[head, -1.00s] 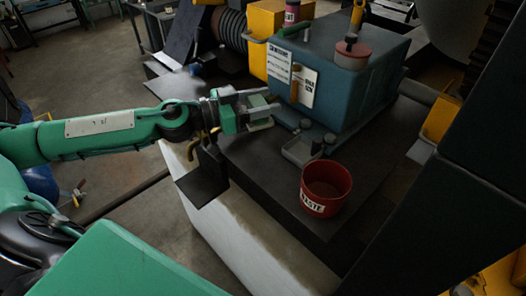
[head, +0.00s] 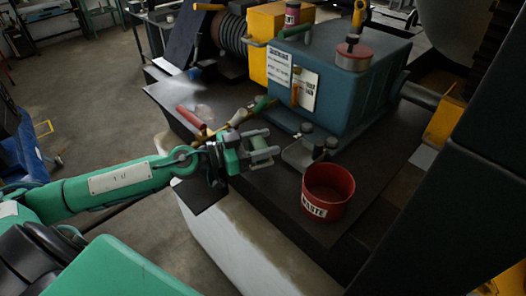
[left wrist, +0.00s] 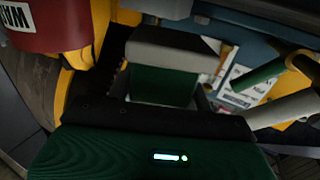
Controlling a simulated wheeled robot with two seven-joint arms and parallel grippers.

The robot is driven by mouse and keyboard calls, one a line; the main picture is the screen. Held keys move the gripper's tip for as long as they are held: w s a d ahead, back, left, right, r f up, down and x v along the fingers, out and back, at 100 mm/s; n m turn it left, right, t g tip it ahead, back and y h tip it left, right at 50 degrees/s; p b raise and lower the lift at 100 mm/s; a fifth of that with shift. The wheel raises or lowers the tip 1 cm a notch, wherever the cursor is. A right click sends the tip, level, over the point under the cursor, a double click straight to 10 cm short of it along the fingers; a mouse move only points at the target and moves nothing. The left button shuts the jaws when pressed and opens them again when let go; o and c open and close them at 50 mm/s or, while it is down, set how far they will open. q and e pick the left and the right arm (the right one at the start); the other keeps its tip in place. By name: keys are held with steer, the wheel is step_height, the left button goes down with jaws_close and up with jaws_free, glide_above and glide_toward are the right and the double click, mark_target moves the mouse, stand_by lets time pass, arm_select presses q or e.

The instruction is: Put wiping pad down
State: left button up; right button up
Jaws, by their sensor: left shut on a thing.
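My left gripper (head: 262,153) is shut on the wiping pad and holds it over the dark bench top, just left of the small metal tray (head: 298,156). In the left wrist view the wiping pad (left wrist: 164,75) shows as a grey layer over a dark green one. In the head view the pad is small and partly hidden by the fingers; I cannot tell whether it touches the bench. My right gripper is not in view.
A red waste bin (head: 327,192) stands right of the gripper, near the bench's front edge. A blue housing (head: 345,75) rises behind the tray. A red cylinder (head: 190,117) and a green-handled tool (head: 263,104) lie behind the gripper. Bare bench (head: 370,205) lies right of the bin.

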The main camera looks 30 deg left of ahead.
arm_select(q)
step_height(320, 180, down, 3)
steer(key=shift+r, duration=0.2)
steer(key=shift+b, duration=0.3)
steer(key=shift+f, duration=0.2)
steer(key=o, duration=1)
